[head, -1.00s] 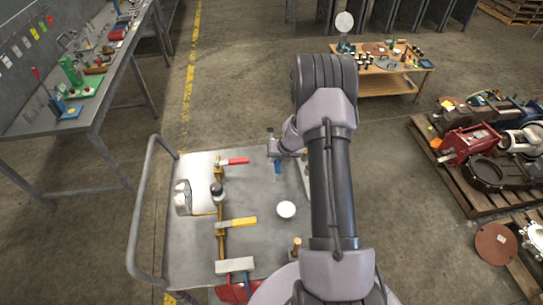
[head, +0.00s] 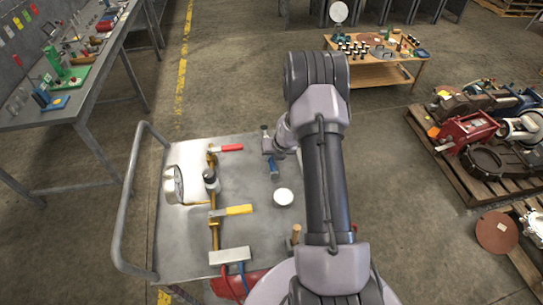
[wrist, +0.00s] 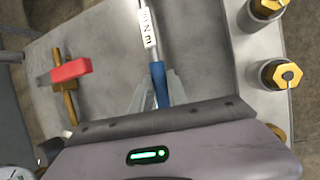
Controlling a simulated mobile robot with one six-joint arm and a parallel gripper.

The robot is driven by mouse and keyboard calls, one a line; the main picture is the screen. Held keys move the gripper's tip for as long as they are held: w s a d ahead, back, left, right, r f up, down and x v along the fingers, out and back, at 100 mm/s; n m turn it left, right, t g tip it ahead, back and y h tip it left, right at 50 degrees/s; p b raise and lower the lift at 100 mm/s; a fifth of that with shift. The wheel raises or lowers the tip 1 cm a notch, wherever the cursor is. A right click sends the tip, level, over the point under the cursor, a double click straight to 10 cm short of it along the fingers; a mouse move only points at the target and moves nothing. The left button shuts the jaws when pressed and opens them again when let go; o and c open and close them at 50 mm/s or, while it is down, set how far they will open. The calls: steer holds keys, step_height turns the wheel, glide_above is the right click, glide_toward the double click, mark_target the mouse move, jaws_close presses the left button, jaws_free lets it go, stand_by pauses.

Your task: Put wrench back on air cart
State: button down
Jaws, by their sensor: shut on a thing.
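The wrench has a blue grip (wrist: 159,84) and a bright shaft with a white label reading "N m" (wrist: 150,28). My gripper (wrist: 155,92) is shut on the blue grip in the wrist view. The wrench's far end runs out of the top of that view. In the head view, my gripper (head: 270,154) is over the far right part of the air cart (head: 258,235), and the blue grip (head: 274,170) shows below it. I cannot tell whether the wrench touches the cart top.
The cart carries brass piping with red (head: 231,148) and yellow (head: 239,210) handles, a round gauge (head: 174,185), a white disc (head: 283,197) and a white block (head: 231,256) with hoses. Brass-topped fittings (wrist: 281,74) stand near the cart edge. A loaded pallet (head: 438,156) lies right.

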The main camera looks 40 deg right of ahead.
steer(key=shift+f+b, duration=0.55)
steer(key=shift+f, duration=0.05)
steer(key=c, duration=1.2)
jaws_free()
